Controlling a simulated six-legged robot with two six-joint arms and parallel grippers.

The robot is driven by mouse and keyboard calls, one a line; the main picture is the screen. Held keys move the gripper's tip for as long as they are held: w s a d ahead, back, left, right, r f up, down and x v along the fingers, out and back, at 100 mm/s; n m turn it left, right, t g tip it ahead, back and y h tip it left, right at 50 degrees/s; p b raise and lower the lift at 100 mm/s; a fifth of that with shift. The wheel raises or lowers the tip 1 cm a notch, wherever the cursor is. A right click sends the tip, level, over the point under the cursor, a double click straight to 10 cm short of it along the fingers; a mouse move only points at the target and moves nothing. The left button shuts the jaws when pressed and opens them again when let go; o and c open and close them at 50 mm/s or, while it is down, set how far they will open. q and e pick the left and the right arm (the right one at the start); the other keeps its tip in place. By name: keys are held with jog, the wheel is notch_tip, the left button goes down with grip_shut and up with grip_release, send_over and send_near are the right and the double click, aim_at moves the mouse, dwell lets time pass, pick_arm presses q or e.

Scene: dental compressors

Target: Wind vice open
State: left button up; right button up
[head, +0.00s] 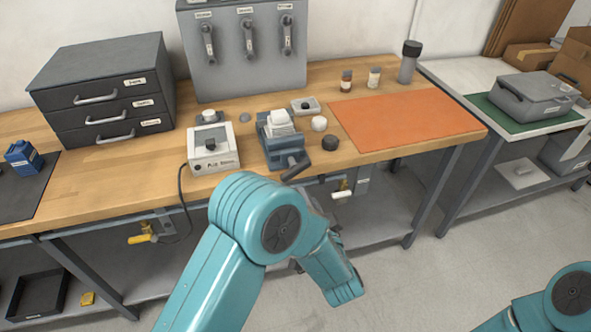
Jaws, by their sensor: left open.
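The small blue-grey vice (270,153) stands at the front edge of the wooden bench. A pale block (280,122) sits at its jaws; whether it is clamped I cannot tell. The vice's dark handle (296,167) sticks out at the front, over the bench edge. My left gripper (335,237) is below and in front of the vice, apart from the handle and largely hidden by my teal arm. It is open, with nothing seen in it. My right arm shows only at the lower right corner; its gripper is out of view.
A white control box (213,160) with a cable stands left of the vice. A black puck (330,143) and a white round piece (319,123) lie to its right. An orange mat (400,118) is clear. Drawers (103,95) and a tool panel (247,50) stand behind.

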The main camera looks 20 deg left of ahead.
aim_at(296, 174)
pick_arm(q)
jog(key=p+x, duration=0.1)
jog(key=x, duration=1)
jog(key=shift+s, duration=0.1)
grip_shut()
